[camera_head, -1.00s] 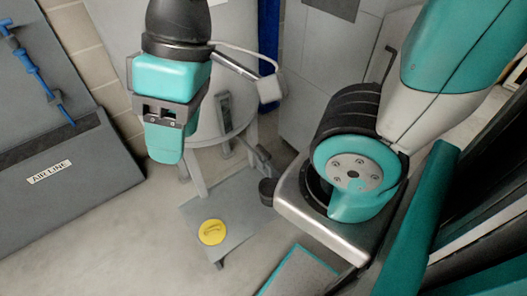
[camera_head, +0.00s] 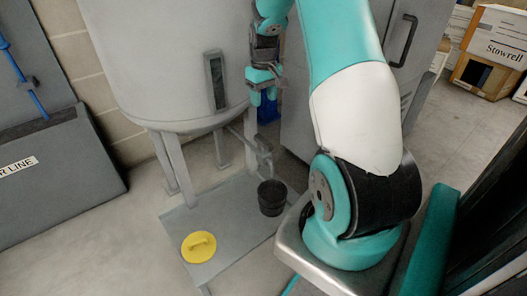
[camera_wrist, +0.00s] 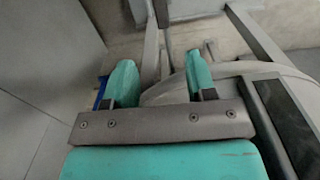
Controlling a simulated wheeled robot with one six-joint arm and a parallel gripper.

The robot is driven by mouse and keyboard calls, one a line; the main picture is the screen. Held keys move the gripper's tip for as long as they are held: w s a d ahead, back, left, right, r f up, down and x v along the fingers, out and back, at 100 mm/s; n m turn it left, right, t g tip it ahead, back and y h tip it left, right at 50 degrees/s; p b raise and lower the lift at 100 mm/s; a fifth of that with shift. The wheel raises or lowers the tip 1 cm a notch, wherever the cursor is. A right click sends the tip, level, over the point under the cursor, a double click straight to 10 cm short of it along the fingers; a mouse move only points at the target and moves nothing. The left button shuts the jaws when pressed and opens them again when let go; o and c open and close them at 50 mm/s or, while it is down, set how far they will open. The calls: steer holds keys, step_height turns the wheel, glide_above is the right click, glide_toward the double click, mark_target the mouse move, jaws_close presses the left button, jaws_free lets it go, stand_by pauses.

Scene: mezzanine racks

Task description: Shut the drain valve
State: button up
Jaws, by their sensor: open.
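The drain valve (camera_head: 262,146) appears as a small grey fitting on a pipe low on the right of the grey tank (camera_head: 165,55). It is above a black bucket (camera_head: 271,197). Its handle is too small to make out. My gripper (camera_head: 262,98) is beside the tank's lower right side, above the valve in the picture, and apart from it. In the wrist view my gripper (camera_wrist: 160,72) has its two teal fingers spread with nothing held. Grey bars or pipes show beyond the fingers; I cannot tell which belongs to the valve.
A yellow lid-like disc (camera_head: 199,247) lies on a grey plate (camera_head: 228,225) on the floor. A dark gauge strip (camera_head: 214,80) is on the tank. A grey cabinet (camera_head: 320,110) stands close right of my gripper. Cartons (camera_head: 495,48) are at the far right.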

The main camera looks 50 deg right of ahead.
mark_target(264, 140)
step_height(264, 140, down, 17)
steer(key=b, duration=0.4)
steer(key=shift+f+b, duration=0.1)
steer(key=shift+b, duration=0.3)
steer(key=shift+c, duration=0.5)
steer(key=c, duration=0.8)
